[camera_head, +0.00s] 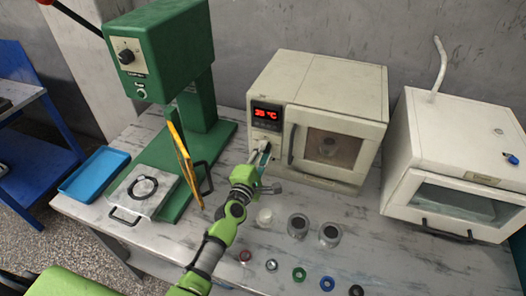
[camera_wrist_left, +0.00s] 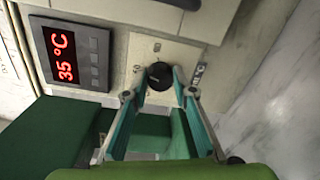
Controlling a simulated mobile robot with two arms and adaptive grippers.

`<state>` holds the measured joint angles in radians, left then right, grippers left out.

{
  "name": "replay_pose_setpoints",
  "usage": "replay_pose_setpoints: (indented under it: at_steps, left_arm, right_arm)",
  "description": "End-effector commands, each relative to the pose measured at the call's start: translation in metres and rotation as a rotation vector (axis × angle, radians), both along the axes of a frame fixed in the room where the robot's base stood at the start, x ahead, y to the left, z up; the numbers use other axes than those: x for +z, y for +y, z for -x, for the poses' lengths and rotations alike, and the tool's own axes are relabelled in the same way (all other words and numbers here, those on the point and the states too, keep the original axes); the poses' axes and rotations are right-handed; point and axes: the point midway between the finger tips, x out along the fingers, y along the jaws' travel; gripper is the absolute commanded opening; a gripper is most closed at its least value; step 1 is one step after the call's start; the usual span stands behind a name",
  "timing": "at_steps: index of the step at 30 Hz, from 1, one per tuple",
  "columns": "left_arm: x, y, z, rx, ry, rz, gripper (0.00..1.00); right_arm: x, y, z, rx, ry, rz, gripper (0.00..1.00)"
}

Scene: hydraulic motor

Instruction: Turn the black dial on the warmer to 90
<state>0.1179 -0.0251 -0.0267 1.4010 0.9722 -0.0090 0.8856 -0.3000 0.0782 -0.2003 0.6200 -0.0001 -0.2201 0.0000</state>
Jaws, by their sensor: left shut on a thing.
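The warmer (camera_head: 328,80) is the beige box in the middle of the head view, with a windowed door on its right side. Its red display (camera_head: 267,114) also shows in the left wrist view (camera_wrist_left: 66,57), where it reads 35 °C, turned sideways. The black dial (camera_wrist_left: 159,76) sits on the panel beside the display. In the head view my gripper covers the dial. My left gripper (camera_head: 259,155) is at the panel below the display. In the left wrist view its fingertips (camera_wrist_left: 161,86) are shut on the dial, one on either side. My right gripper is not in view.
A green press (camera_head: 205,105) stands left of the warmer, with a yellow guard (camera_head: 184,160). A white oven (camera_head: 455,125) stands to the right. Glass jars (camera_head: 298,226) and several small rings (camera_head: 299,274) lie in front of the warmer. A blue tray (camera_head: 95,173) is at left.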

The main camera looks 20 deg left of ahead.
Motion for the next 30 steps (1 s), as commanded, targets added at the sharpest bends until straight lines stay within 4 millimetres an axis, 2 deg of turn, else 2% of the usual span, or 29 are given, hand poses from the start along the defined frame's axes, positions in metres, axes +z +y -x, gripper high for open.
replay_pose_setpoints:
  at_steps: [18, 30]
  left_arm:
    - [-0.001, -0.002, 0.000, -0.001, -0.020, -0.580, 0.03]
    - [-0.002, -0.002, 0.000, 0.001, -0.031, -0.857, 0.03]
  right_arm:
    - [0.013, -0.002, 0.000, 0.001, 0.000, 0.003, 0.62]
    - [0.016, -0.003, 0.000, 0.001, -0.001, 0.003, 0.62]
